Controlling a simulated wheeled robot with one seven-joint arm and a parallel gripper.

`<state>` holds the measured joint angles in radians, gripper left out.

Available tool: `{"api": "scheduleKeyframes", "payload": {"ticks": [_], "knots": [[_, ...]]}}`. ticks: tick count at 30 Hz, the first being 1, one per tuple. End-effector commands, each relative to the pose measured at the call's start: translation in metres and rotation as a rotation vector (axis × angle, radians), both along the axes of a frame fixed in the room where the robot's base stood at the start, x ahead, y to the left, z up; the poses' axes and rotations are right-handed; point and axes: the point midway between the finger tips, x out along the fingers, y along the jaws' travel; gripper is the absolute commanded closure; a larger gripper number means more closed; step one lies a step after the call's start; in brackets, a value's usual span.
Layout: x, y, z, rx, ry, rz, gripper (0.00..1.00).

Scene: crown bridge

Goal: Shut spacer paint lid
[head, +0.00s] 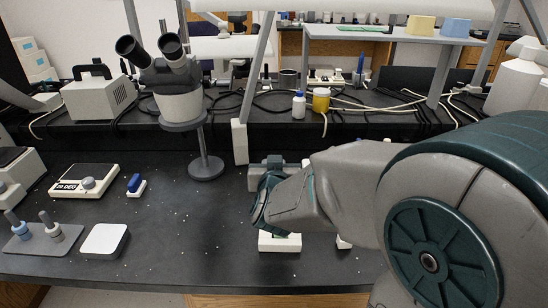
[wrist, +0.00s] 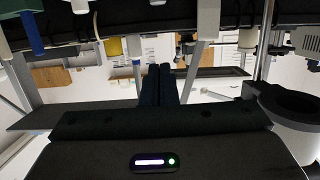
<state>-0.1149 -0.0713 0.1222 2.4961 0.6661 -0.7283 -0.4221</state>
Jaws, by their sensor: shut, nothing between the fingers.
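I cannot tell for sure which item is the spacer paint. A low white item (head: 279,244) sits on the black bench, partly hidden below my gripper. Another small pale item (head: 343,242) shows beside it, mostly covered by my arm. A flat white square box (head: 105,240) lies at the left front. My gripper is over the middle of the bench in the head view, its fingertips not clear there. In the wrist view its two dark fingers (wrist: 158,86) are together, with nothing held between them.
A microscope (head: 180,80) stands behind on a round base. A white bottle with a blue cap (head: 298,105) and a yellow jar (head: 321,100) stand at the back among cables. A 20 DEG device (head: 84,181), a blue-topped block (head: 136,185) and a tool stand (head: 42,238) are at left.

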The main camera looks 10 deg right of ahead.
Motion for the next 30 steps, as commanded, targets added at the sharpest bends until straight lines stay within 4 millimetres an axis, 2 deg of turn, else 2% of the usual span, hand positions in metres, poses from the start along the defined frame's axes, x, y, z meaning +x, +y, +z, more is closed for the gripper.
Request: {"api": "scheduleKeyframes", "payload": {"ticks": [10, 14, 30], "knots": [[0.001, 0.004, 0.005, 0.013, 0.054, 0.006, 1.00], [0.009, 0.002, 0.001, 0.013, 0.060, 0.004, 1.00], [0.098, -0.017, -0.025, 0.011, 0.059, 0.002, 1.00]]}}
